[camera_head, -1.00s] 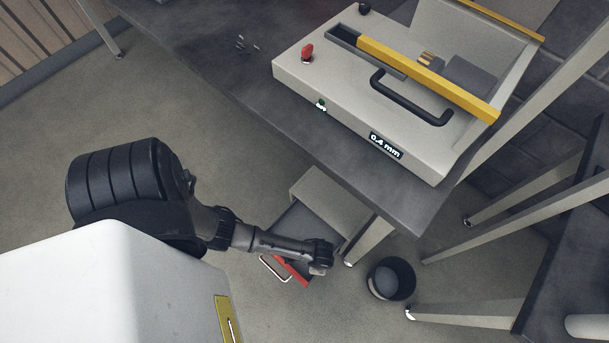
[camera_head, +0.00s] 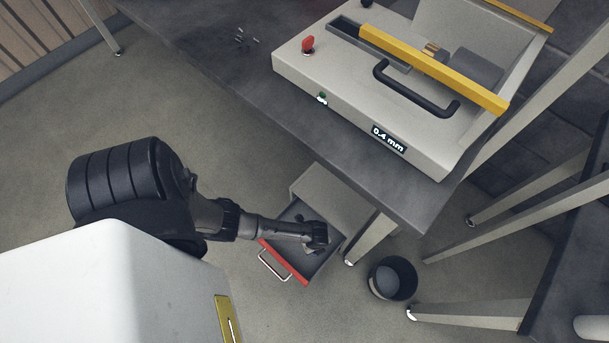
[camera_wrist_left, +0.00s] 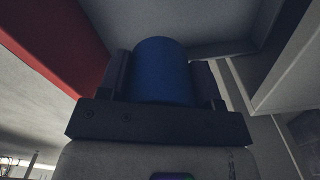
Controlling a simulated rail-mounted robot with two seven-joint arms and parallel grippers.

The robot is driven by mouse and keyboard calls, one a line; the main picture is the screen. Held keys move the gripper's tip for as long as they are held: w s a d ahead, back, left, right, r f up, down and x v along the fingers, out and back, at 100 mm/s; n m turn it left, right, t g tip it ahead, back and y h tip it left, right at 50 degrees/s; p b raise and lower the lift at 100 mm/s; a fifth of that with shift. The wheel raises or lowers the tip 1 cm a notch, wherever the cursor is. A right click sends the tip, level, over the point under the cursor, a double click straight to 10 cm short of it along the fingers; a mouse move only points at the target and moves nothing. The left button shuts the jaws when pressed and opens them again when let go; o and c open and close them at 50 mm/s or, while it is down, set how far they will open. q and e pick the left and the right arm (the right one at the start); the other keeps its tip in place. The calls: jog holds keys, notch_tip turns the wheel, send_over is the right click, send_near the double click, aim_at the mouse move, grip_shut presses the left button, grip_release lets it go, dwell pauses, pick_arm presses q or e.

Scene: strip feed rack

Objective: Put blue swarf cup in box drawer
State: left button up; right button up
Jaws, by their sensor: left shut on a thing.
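The blue swarf cup (camera_wrist_left: 162,72) stands out between the fingers of my left gripper (camera_wrist_left: 165,85) in the left wrist view. The gripper is shut on it. In the head view my left gripper (camera_head: 313,245) is over the open box drawer (camera_head: 322,262), behind its red front (camera_head: 284,263); the cup is hidden there by the wrist. The left wrist view shows the red front (camera_wrist_left: 62,40) on the left and grey drawer surfaces beyond the cup. I cannot tell how far the cup is above the drawer floor. My right gripper is not in view.
The drawer's cabinet (camera_head: 335,199) stands under the dark table (camera_head: 225,70). A beige machine (camera_head: 330,85) with a yellow bar is on the table. A dark bin (camera_head: 408,275) stands on the floor right of the drawer, past a table leg (camera_head: 371,238).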

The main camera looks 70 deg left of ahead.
pick_arm(q)
jog(key=a+f+b, duration=0.1)
jog(key=a, duration=0.1)
jog(key=s+a+f+b, duration=0.1)
jog(key=a, duration=0.1)
jog(key=a+f+b, duration=0.1)
jog(key=a+f, duration=0.1)
jog(key=shift+s+a+f, duration=0.1)
jog(key=shift+s+a, duration=0.05)
jog(key=shift+a, duration=0.15)
jog(key=shift+s+a+f+b, duration=0.1)
jog(key=shift+a+f+b, duration=0.2)
jog(key=shift+a, duration=0.3)
notch_tip(320, 180, down, 4)
jog(key=b, duration=0.3)
jog(key=shift+f+b, duration=0.2)
jog(key=shift+b, duration=0.1)
jog(key=o, duration=0.9)
jog(key=shift+r, duration=0.1)
